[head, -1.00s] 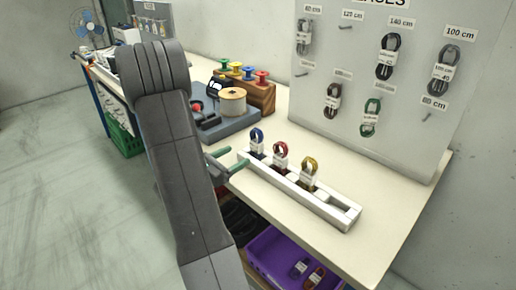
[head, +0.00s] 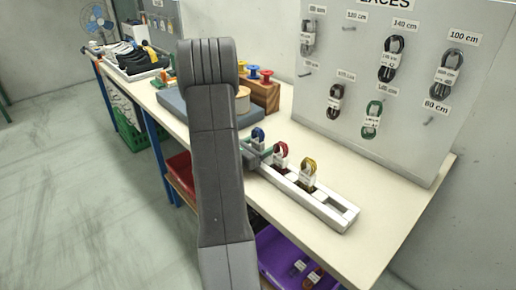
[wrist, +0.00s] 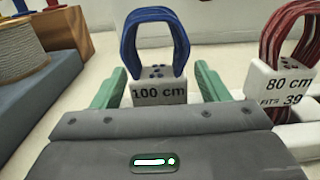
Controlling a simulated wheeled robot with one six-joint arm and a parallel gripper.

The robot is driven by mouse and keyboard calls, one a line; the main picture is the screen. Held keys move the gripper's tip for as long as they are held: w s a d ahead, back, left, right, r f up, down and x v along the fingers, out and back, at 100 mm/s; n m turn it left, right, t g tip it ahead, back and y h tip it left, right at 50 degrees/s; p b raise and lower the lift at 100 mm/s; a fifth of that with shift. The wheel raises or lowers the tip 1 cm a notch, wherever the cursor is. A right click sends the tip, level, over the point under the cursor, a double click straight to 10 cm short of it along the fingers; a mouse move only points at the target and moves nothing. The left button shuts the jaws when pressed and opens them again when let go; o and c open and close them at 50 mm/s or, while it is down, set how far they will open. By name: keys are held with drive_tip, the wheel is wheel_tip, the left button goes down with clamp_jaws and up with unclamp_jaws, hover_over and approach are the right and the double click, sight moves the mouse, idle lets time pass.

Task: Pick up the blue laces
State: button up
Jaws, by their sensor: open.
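The blue laces (wrist: 152,38) stand upright as a looped bundle in a white band marked 100 cm, in the middle of the wrist view. In the head view the blue laces (head: 258,136) are at the far left end of the white rack (head: 332,212), partly hidden. My gripper (wrist: 158,90) is open, with one green finger on each side of the blue laces' band. I cannot tell whether the fingers touch it. In the head view my gripper (head: 259,152) is partly hidden behind my arm.
Red laces (head: 280,155) stand in the rack close beside the blue ones, and yellow laces (head: 309,170) farther right. A thread spool (head: 243,99) on a grey-blue base is behind to the left. A pegboard (head: 385,60) with hanging laces rises behind. The table front right is bare.

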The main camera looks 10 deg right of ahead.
drive_tip(key=c, duration=1.1)
drive_tip(key=shift+o, duration=0.2)
